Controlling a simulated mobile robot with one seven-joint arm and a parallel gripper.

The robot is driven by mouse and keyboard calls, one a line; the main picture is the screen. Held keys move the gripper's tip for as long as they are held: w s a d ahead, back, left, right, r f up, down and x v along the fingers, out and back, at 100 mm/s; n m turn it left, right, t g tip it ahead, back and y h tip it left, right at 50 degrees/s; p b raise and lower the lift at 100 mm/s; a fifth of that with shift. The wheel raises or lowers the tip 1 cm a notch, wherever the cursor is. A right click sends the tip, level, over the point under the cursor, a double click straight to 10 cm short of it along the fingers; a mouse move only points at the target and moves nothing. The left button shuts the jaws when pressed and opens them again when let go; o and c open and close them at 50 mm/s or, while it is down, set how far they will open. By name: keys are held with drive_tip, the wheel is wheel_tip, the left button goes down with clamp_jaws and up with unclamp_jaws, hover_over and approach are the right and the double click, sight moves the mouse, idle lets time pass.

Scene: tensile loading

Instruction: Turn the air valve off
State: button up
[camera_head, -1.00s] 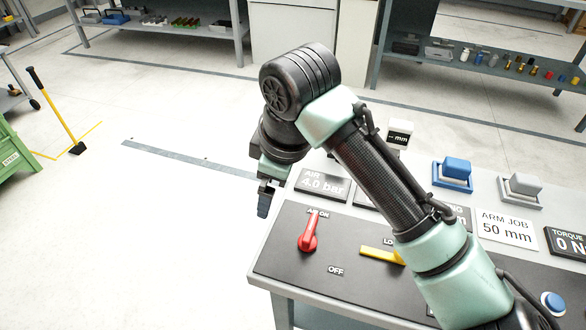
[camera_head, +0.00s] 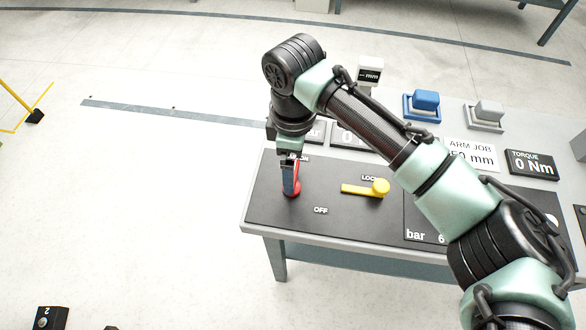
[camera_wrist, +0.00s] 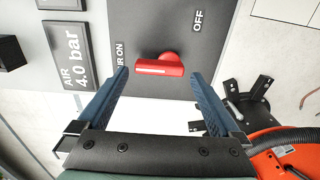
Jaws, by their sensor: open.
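The red air valve handle (camera_wrist: 160,67) shows in the wrist view on the dark panel, its long arm pointing to the "AIR ON" label (camera_wrist: 120,55). The "OFF" label (camera_wrist: 198,21) is at the other side. In the head view the red handle (camera_head: 297,188) is partly hidden behind my gripper (camera_head: 290,184). My gripper, seen in the wrist view (camera_wrist: 160,85), is open, with one blue finger on each side of the handle's line. Nothing is between the fingers that I can see gripped. The air display (camera_wrist: 73,57) reads 4.0 bar.
A yellow lock lever (camera_head: 362,188) sits right of the red handle on the same panel. Blue (camera_head: 422,104) and grey (camera_head: 486,114) blocks, an "ARM JOB" card (camera_head: 470,155) and a torque display (camera_head: 531,163) stand farther right.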

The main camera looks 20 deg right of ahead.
drive_tip(key=shift+f, duration=1.45)
drive_tip(key=shift+c, duration=0.3)
drive_tip(key=c, duration=1)
drive_tip(key=shift+r, duration=0.1)
